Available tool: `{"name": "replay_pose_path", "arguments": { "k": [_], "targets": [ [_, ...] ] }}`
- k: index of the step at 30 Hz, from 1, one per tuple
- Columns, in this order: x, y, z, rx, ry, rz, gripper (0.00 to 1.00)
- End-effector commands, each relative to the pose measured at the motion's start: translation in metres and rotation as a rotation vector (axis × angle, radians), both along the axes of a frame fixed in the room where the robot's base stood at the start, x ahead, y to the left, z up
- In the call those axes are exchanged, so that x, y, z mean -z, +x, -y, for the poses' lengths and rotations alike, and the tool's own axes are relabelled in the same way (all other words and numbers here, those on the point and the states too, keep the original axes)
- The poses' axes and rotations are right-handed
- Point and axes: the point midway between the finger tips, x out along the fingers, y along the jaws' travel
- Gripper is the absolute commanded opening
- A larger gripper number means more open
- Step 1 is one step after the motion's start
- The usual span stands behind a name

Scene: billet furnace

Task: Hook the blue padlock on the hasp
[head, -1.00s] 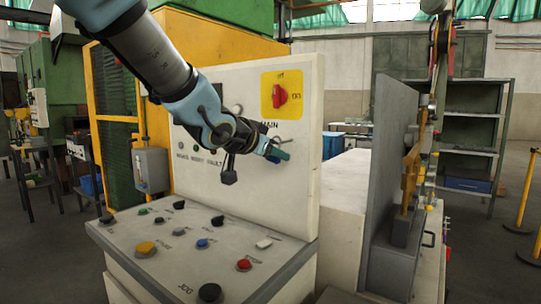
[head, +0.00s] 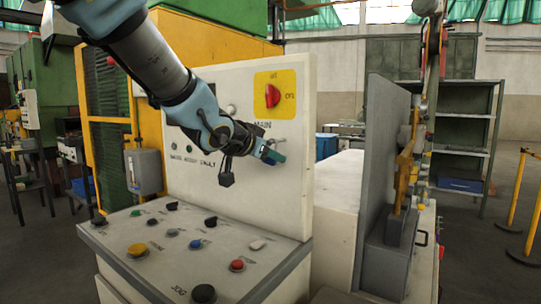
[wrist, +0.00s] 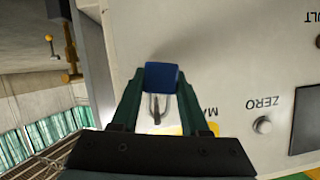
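The blue padlock (wrist: 162,76) is held between the green fingers of my gripper (wrist: 160,88) in the wrist view, its metal shackle pointing toward the bottom of the picture. In the head view my gripper (head: 270,154) is at the white panel's face, below and right of the MAIN label; the padlock is barely visible there. A small metal fitting (head: 281,143), perhaps the hasp, shows just above the fingertips. Something small and dark lies by the shackle's end in the wrist view. I cannot tell whether the shackle is around it.
The white panel (head: 240,85) carries a red rotary switch (head: 272,96) on a yellow plate above my gripper. Below is a sloped desk with several buttons, including a red one (head: 237,265). A grey upright plate (head: 382,165) stands to the right, with a gap between.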

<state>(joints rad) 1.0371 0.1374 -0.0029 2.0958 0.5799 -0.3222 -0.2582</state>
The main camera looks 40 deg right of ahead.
Motion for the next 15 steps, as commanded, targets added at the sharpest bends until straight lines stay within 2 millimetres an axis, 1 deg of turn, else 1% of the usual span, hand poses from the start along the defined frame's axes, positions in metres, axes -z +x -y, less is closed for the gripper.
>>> {"name": "replay_pose_path", "arguments": {
  "k": [1, 9, 15],
  "targets": [
    [-0.0003, -0.0001, 0.0000, 0.000, -0.001, 0.000, 0.50],
    [-0.0001, 0.0000, 0.0000, 0.000, 0.000, 0.000, 0.79],
    [0.0002, 0.0000, -0.0001, 0.000, 0.000, 0.000, 0.79]
  ]
}}
